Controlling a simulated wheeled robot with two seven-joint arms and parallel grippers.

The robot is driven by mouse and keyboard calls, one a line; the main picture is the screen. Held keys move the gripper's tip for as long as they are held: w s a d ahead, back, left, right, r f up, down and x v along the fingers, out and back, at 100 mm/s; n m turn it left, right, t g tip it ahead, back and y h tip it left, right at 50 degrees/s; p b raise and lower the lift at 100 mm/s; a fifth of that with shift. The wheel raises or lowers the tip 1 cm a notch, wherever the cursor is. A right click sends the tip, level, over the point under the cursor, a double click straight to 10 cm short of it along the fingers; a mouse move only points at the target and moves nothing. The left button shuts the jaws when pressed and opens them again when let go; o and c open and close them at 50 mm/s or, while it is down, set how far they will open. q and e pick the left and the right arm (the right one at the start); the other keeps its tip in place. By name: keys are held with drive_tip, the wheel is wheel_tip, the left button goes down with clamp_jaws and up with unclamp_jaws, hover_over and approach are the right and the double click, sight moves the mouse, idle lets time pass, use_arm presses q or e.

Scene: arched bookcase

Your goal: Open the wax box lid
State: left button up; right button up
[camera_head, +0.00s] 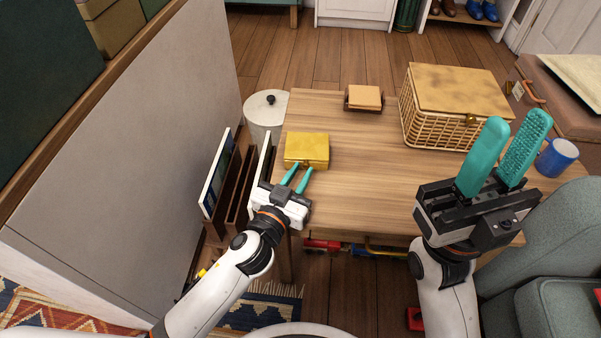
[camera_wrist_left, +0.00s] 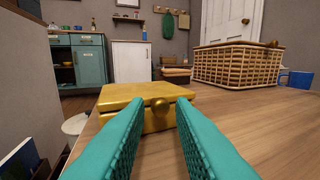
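The wax box (camera_head: 307,150) is a small gold box on the left part of the wooden table. Its lid (camera_wrist_left: 142,93) looks closed, with a round knob (camera_wrist_left: 160,105) on the front in the left wrist view. My left gripper (camera_head: 298,178) is just in front of the box with its teal fingers apart and pointing at it. In the left wrist view the knob shows between the two fingertips (camera_wrist_left: 160,112), and nothing is held. Whether the fingers touch the box is unclear. My right gripper (camera_head: 515,135) is raised over the right side of the table, fingers apart and empty.
A wicker basket (camera_head: 440,125) with a lid stands at the back right of the table (camera_head: 365,190). A blue mug (camera_head: 557,158) is at the right edge. A small holder with tan blocks (camera_head: 364,97) sits at the back. The table middle is clear.

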use_arm(q)
drive_tip(key=shift+w+d, duration=0.15)
drive_tip(key=shift+w, duration=0.25)
drive_tip(key=shift+c, duration=0.2)
clamp_jaws()
